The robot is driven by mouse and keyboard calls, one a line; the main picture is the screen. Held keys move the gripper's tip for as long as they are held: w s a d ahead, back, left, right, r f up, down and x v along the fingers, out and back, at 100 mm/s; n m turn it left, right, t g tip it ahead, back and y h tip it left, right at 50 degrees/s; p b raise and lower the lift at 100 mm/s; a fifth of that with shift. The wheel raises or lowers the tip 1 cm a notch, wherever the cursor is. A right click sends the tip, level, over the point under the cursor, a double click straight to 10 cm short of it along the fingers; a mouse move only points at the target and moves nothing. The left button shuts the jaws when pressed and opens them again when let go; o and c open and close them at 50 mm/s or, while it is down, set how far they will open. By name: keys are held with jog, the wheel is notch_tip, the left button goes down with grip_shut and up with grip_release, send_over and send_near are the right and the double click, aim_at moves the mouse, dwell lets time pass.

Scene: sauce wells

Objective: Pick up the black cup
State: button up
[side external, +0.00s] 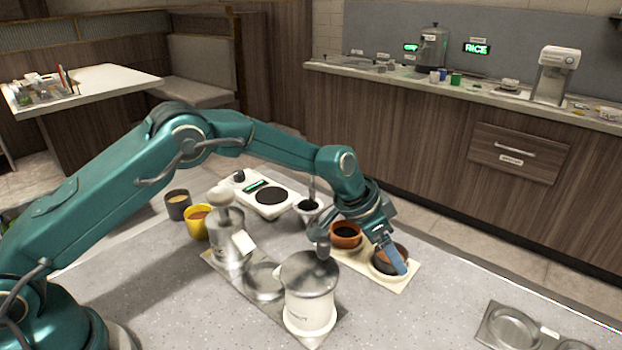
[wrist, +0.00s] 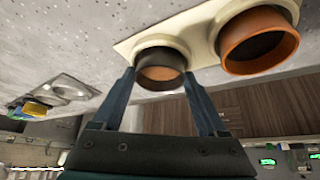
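The black cup (side external: 376,262) has brown contents and sits in the front well of a cream two-well holder (side external: 408,283). In the wrist view the black cup (wrist: 160,57) lies between the tips of my two blue fingers. My gripper (side external: 393,262) is tilted down over the cup, and one finger hides part of it in the side view. In the wrist view my gripper (wrist: 159,75) is spread about as wide as the cup, one finger at each side. Whether the fingers touch the cup is unclear.
An orange cup (side external: 346,242) with dark contents fills the holder's other well. A large lidded canister (side external: 310,295) stands close to the left. A yellow cup (side external: 195,228) and a grey cup (side external: 178,206) stand farther left.

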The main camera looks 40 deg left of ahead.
jog(key=shift+c, duration=0.8)
jog(key=shift+r, duration=0.1)
